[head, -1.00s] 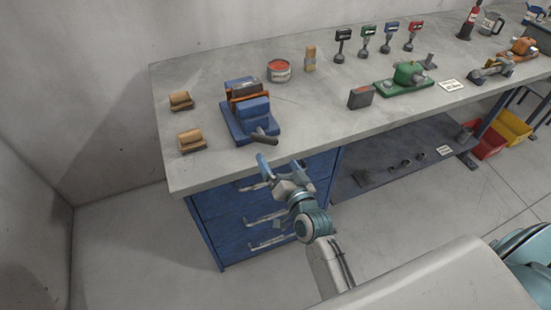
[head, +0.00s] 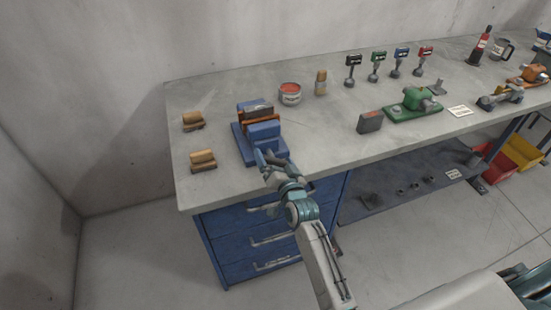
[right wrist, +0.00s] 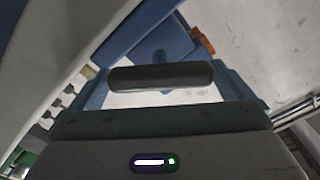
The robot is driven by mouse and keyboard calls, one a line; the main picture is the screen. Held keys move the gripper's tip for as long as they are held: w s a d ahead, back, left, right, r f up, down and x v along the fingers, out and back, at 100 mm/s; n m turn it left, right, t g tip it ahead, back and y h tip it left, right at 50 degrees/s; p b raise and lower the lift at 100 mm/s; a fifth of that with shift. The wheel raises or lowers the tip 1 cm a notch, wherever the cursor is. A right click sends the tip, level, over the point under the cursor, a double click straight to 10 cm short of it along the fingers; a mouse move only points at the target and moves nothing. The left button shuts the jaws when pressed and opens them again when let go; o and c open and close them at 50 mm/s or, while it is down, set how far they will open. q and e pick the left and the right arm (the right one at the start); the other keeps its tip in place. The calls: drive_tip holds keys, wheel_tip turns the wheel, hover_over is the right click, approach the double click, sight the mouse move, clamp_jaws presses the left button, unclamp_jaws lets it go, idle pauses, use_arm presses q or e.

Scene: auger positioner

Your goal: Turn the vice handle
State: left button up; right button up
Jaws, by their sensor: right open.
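The blue vice (head: 262,132) with orange-brown jaws stands near the left end of the grey workbench. Its dark handle (right wrist: 160,77) shows in the right wrist view as a horizontal bar between my two fingers, with the blue vice body beyond it. In the head view my gripper largely covers the handle. My right gripper (head: 268,160) is at the front of the vice, open, with its fingers at either end of the bar. I cannot tell whether they touch it. My left gripper is not in view.
Two wooden blocks (head: 203,160) (head: 193,121) lie left of the vice. A red-topped tin (head: 290,93) stands behind it to the right. A dark box (head: 370,122) and a green device (head: 415,103) are farther right. Blue drawers (head: 270,240) are below the bench front.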

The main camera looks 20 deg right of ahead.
drive_tip(key=c, duration=0.7)
drive_tip(key=shift+m+p, duration=1)
drive_tip(key=shift+m, duration=0.2)
drive_tip(key=m+p, duration=0.1)
drive_tip(key=m, duration=0.1)
drive_tip(key=shift+d+m, duration=0.1)
drive_tip(key=shift+m, duration=0.3)
drive_tip(key=shift+d+f+m, duration=0.2)
drive_tip(key=shift+f+m, duration=0.05)
drive_tip(key=shift+m, duration=0.45)
drive_tip(key=shift+d+f, duration=0.2)
drive_tip(key=c, duration=0.3)
drive_tip(key=shift+c, duration=0.2)
